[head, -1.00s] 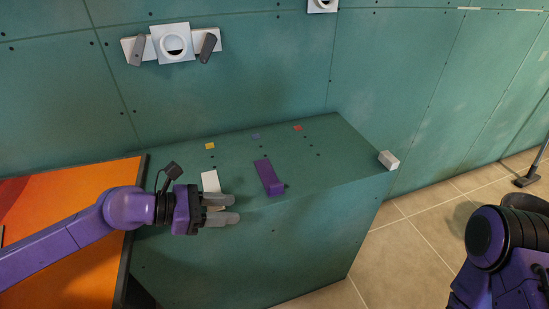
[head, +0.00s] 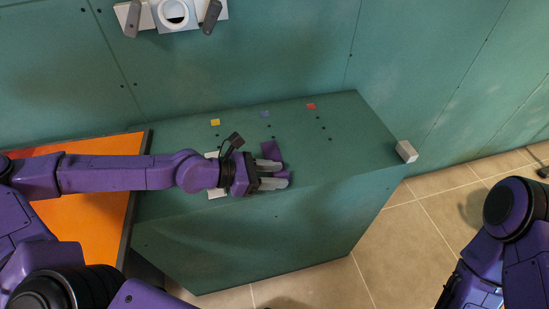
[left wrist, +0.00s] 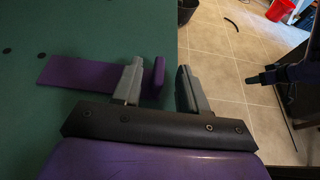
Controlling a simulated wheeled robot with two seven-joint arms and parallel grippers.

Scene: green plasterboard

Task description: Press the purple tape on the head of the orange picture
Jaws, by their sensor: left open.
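The purple tape (head: 270,147) lies on top of the green box as a flat strip, partly hidden by my left gripper (head: 276,175) in the head view. The left wrist view shows the flat strip (left wrist: 85,75) and its raised end (left wrist: 159,76). That raised end stands between the spread fingers of my left gripper (left wrist: 161,88), apart from the right finger and close to the left one. The orange picture (head: 95,222) is at the left, beneath my left arm. A dark part (left wrist: 278,74) at the right of the wrist view looks like my right gripper; its fingers are unclear.
The green box (head: 340,140) has small yellow (head: 215,122), blue (head: 264,114) and red (head: 311,106) squares on top. A white piece (head: 213,190) lies under my left wrist. A white block (head: 406,152) sits at the right corner. Tiled floor lies right of the box.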

